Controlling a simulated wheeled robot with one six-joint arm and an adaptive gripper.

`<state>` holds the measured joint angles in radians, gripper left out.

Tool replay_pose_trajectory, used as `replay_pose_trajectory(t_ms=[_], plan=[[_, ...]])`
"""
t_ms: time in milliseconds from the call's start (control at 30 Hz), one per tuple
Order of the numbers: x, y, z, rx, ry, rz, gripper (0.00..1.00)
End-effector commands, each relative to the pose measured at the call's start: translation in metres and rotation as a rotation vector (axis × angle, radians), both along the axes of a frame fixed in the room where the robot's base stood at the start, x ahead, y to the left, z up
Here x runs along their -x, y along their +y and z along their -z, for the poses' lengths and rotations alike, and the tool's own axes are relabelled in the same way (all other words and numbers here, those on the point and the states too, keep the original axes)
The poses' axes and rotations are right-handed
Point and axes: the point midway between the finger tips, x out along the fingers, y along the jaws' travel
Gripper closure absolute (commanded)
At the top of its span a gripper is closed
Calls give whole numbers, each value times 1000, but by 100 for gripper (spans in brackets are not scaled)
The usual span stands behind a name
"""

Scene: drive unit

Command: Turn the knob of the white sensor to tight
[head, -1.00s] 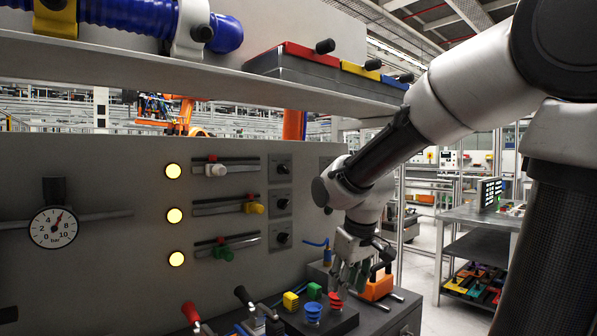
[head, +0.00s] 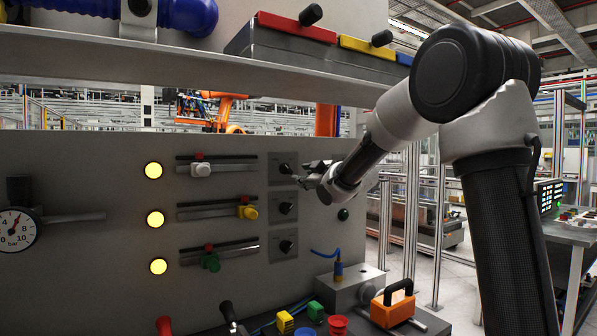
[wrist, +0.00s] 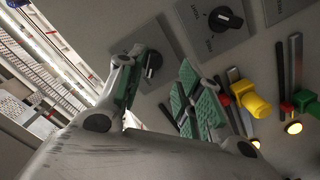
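The white sensor (head: 201,169) sits near the left end of the top rail on the grey panel. In the head view, its black knob (head: 286,168) is on a square dark plate at the right end of that row. My gripper (head: 301,172) is just right of this knob, pointing at the panel. In the wrist view my gripper (wrist: 160,85) is open, with green pads apart. The top knob (wrist: 153,62) shows just beyond the fingers, partly covered by the left one. I cannot tell whether they touch, or the knob's setting. The white sensor is hidden there.
The middle knob (head: 286,208) and bottom knob (head: 287,246) lie below, beside the yellow sensor (head: 248,212) and green sensor (head: 211,262). A shelf (head: 200,66) overhangs the panel.

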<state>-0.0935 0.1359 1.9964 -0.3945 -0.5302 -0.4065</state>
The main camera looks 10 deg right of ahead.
Motion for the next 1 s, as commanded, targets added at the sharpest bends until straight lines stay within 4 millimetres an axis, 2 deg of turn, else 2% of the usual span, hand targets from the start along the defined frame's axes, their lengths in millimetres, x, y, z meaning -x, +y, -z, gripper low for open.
replay_pose_trajectory(t_ms=[100,233,500,700,1000], plan=[[1,5,-12,12,-57,-21,64],[-6,9,-16,26,-80,-28,64],[-48,22,-15,27,-76,-28,64],[-69,29,-15,26,-75,-27,64],[-73,30,-15,26,-76,-26,64]])
